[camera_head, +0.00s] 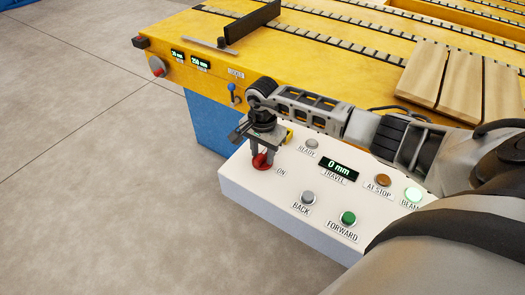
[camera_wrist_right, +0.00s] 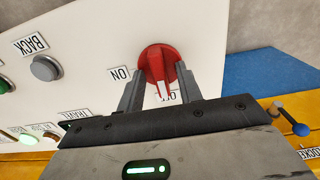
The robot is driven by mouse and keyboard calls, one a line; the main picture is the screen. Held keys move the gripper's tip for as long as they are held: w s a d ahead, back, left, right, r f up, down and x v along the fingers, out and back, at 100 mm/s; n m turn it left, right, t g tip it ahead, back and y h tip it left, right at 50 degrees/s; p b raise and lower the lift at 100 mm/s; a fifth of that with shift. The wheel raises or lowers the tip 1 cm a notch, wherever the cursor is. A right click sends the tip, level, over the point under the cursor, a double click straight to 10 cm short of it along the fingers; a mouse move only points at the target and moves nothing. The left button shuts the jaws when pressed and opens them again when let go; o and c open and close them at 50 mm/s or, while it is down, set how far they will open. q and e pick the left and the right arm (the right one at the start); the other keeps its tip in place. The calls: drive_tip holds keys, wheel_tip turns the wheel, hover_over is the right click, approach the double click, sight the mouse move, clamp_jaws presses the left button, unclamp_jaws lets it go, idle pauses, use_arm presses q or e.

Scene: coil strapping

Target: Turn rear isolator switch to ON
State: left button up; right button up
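A red rotary switch (camera_head: 262,161) sits at the left end of the white control panel (camera_head: 240,190), with an ON label beside it. In the right wrist view the red switch (camera_wrist_right: 158,62) has its raised handle pointing toward a partly hidden label that seems to read OFF; the ON label (camera_wrist_right: 120,73) is to its left. My right gripper (camera_wrist_right: 162,68) is open, with one finger on each side of the handle and gaps visible between. In the head view my right gripper (camera_head: 262,150) is over the switch and partly covers it. My left gripper is out of view.
The panel also carries BACK (camera_head: 307,197) and FORWARD (camera_head: 348,217) buttons, lamps and a 0 mm display (camera_head: 339,168). Floor at left is clear.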

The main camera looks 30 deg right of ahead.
clamp_jaws()
drive_tip(key=shift+m, duration=0.3)
drive_tip(key=m+b, duration=0.1)
drive_tip(key=m, duration=0.2)
drive_tip(key=shift+m, duration=0.3)
drive_tip(key=m, duration=0.4)
drive_tip(key=shift+m, duration=0.3)
drive_tip(key=m, duration=0.4)
drive_tip(key=shift+m, duration=2.5)
